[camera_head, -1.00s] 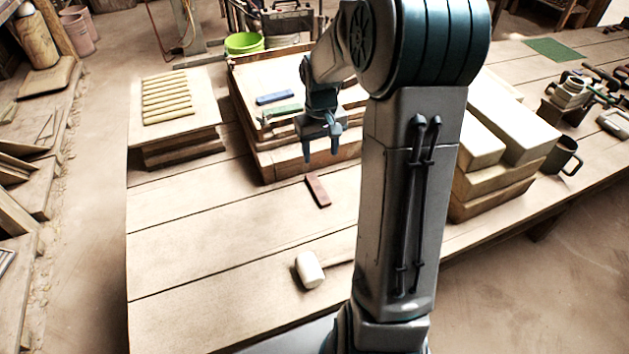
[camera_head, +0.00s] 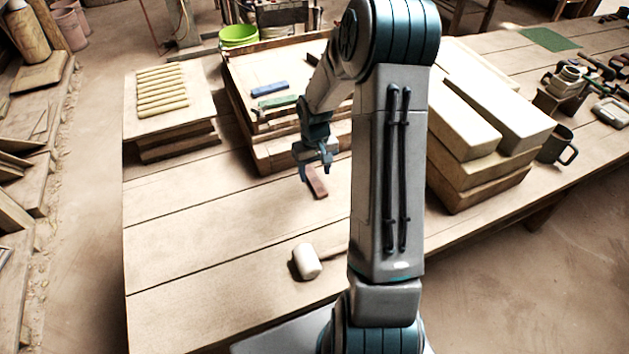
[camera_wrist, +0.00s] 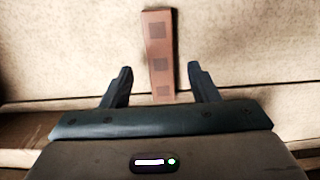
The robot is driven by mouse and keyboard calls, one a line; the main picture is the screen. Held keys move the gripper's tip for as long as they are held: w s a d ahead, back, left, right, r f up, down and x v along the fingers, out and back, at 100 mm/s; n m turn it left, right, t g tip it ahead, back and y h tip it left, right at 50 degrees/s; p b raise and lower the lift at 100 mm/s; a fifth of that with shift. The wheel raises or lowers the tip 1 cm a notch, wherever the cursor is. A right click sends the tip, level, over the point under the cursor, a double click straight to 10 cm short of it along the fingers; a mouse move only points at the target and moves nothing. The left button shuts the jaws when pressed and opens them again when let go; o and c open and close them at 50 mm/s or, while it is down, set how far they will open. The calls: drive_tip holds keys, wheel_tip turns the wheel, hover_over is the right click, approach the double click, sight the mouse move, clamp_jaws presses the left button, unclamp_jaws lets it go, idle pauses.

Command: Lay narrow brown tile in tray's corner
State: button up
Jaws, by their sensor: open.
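The narrow brown tile (camera_head: 318,186) lies flat on the bench in front of the tray. In the wrist view the reddish-brown tile (camera_wrist: 158,50) shows darker square marks, and its near end lies between my fingers in the picture. My gripper (camera_head: 315,173) is open above the tile, with a finger on either side of it; in the wrist view my gripper (camera_wrist: 158,82) holds nothing. The wooden tray (camera_head: 240,98) stands on a stack of boards behind, with a blue tile (camera_head: 269,89) and a green tile (camera_head: 278,101) in it. Its right part is hidden by my arm.
A slatted board (camera_head: 163,90) stands on blocks at the left. Pale blocks (camera_head: 465,135) are stacked at the right, beside a dark mug (camera_head: 560,146). The front left bench is clear.

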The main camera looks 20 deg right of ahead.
drive_tip(key=shift+f, duration=1.3)
clamp_jaws()
drive_tip(key=shift+r, duration=0.2)
drive_tip(key=shift+w+r, duration=0.1)
drive_tip(key=shift+r, duration=0.55)
wheel_tip(320, 180, up, 3)
drive_tip(key=shift+f, duration=0.1)
drive_tip(key=s+d+r, duration=0.6)
drive_tip(key=s+d, duration=0.1)
drive_tip(key=d, duration=0.1)
drive_tip(key=shift+s+d+r, duration=0.15)
drive_tip(key=shift+d+r, duration=0.15)
drive_tip(key=shift+d, duration=0.1)
